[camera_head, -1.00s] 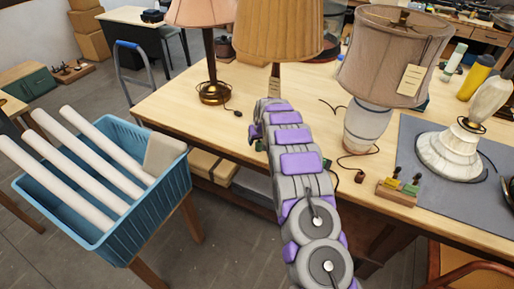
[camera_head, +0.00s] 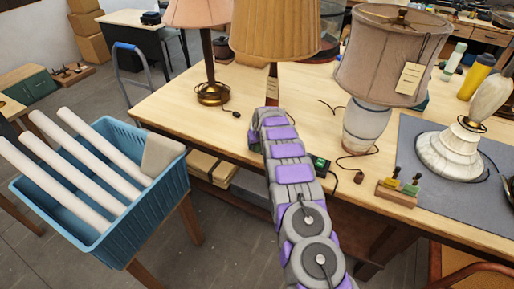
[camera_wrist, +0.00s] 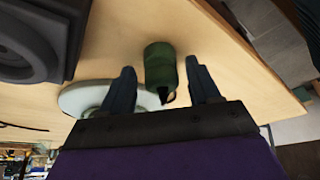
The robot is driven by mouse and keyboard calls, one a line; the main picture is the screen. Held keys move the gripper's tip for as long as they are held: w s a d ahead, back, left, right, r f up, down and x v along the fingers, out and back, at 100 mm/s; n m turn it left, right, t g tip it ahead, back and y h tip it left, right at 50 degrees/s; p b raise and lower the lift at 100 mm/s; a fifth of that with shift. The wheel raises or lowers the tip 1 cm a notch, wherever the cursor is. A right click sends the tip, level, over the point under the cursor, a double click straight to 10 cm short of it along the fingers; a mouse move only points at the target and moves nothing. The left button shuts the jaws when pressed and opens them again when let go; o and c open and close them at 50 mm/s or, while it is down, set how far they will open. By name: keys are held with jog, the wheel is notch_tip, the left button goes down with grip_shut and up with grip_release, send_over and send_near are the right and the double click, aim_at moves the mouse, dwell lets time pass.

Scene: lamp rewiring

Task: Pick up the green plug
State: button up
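In the wrist view, a dark green cylindrical piece (camera_wrist: 160,66), which looks like the green plug, lies over the pale wood tabletop. It shows between the two fingers of my gripper (camera_wrist: 161,88), with its near end close to the fingertip gap. The fingers are apart and I see no clear contact with it. In the head view, a small green piece (camera_head: 320,164) shows at the table's front edge, just right of my arm. I cannot tell if it is the same piece.
The wooden table (camera_head: 160,103) holds a lamp with a yellow shade (camera_head: 275,30), a lamp with a tagged beige shade (camera_head: 390,55), and a small block with plugs (camera_head: 397,194). A blue basket with white tubes (camera_head: 122,243) stands left. A pale disc (camera_wrist: 82,98) sits beside one finger.

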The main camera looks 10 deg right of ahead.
jog(key=c, duration=0.4)
jog(key=shift+a, duration=0.25)
jog(key=c, duration=0.6)
jog(key=shift+o, duration=0.2)
jog(key=shift+d, duration=0.15)
